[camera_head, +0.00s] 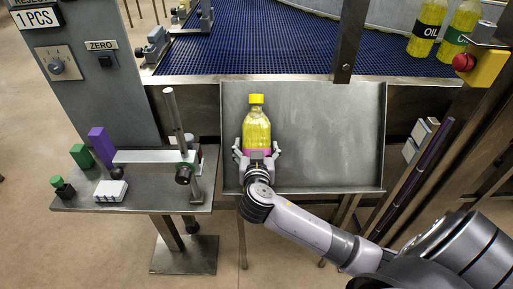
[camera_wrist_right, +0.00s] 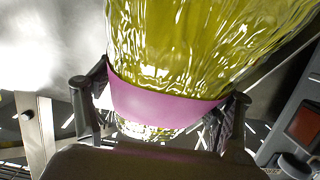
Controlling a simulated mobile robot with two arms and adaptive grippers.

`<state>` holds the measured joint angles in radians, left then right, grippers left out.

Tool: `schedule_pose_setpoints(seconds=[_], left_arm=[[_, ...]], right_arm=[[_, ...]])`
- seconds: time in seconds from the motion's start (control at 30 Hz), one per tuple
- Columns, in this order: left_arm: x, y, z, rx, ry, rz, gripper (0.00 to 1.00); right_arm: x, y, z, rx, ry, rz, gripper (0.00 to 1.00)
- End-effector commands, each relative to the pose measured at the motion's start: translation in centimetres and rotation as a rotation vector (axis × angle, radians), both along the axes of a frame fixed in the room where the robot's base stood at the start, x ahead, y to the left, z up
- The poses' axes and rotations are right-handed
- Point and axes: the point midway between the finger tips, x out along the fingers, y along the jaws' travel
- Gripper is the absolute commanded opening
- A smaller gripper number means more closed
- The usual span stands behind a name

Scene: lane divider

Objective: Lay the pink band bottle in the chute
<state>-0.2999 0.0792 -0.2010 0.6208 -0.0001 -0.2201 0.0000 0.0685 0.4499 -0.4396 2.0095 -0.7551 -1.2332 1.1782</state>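The pink band bottle (camera_head: 256,131) holds yellow liquid and has a yellow cap. In the head view it is over the left part of the grey metal chute (camera_head: 325,140), cap toward the conveyor. I cannot tell whether it touches the chute floor. My right gripper (camera_head: 258,151) has its fingers on both sides of the bottle's lower part. In the right wrist view, the finger pads press against the pink band (camera_wrist_right: 165,103), and the bottle (camera_wrist_right: 190,45) fills the upper middle. The gripper partly hides the bottle's base. My left gripper is not in view.
A blue conveyor (camera_head: 270,45) runs behind the chute. An oil bottle (camera_head: 427,30) and another yellow bottle stand on it at right. A side stand (camera_head: 140,195) with a post and small blocks is left of the chute. The chute's right part is bare.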

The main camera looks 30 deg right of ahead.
Motion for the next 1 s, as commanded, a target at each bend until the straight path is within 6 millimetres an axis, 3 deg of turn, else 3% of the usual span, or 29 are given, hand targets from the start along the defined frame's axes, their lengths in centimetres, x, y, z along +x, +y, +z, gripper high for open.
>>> schedule_pose_setpoints(seconds=[0.17, 0.57, 1.0], left_arm=[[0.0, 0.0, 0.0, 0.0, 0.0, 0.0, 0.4], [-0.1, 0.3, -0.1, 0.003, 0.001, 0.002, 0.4], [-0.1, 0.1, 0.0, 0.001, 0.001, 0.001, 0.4]], right_arm=[[0.0, 0.0, -0.1, 0.001, 0.003, 0.0, 0.89], [-0.7, 0.5, -0.4, 0.003, 0.011, 0.002, 0.89], [-7.7, 4.8, 1.8, 0.007, 0.007, 0.0, 0.89]])
